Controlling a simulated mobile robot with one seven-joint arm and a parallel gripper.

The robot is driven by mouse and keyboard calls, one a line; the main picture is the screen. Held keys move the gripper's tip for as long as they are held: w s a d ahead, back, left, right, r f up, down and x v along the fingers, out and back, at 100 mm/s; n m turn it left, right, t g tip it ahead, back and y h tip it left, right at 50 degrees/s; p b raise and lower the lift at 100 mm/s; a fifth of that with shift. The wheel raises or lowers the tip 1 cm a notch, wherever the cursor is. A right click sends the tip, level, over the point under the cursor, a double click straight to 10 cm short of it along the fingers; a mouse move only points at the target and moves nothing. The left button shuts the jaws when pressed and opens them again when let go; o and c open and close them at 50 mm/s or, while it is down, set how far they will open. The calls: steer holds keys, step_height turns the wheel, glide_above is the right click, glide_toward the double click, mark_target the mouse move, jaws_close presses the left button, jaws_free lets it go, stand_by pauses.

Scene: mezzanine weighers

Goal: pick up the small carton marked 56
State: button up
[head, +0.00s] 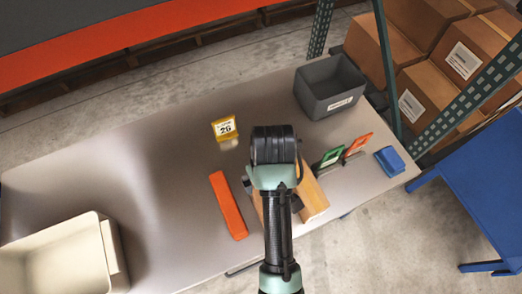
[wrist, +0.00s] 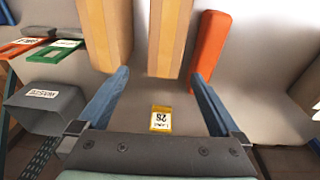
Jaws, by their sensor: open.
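A small yellow carton (head: 224,128) with a white label lies on the grey table, left of my arm's end in the head view. Its printed number looks like 26 or 56; I cannot read it surely. In the wrist view the yellow carton (wrist: 161,119) shows upside down, in the space between the two blue fingers and close to the palm's edge. My gripper (wrist: 160,74) is open and empty, above the table, with nothing touching its fingers. In the head view the fingers are hidden by my wrist.
Two tan blocks (wrist: 170,38) and an orange bar (head: 228,205) lie near my gripper. A grey bin (head: 328,88) stands at the table's far right, with green and orange card holders (head: 357,144) and a blue object (head: 389,161). A cream tub (head: 55,255) is at left.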

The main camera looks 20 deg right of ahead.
steer(key=shift+s+f+g, duration=0.35)
steer(key=shift+s+f, duration=0.05)
steer(key=shift+s, duration=0.25)
steer(key=shift+s+f+g, duration=0.35)
steer(key=shift+s, duration=0.25)
step_height(320, 180, down, 7)
steer(key=shift+s+r, duration=0.1)
steer(key=shift+r, duration=0.05)
steer(key=shift+w+a+f+p, duration=0.1)
steer(key=shift+f+p, duration=0.2)
steer(key=shift+f, duration=1.1)
steer(key=shift+w+a+f+p, duration=0.1)
steer(key=shift+f+p, duration=0.15)
steer(key=shift+f, duration=1.15)
jaws_close()
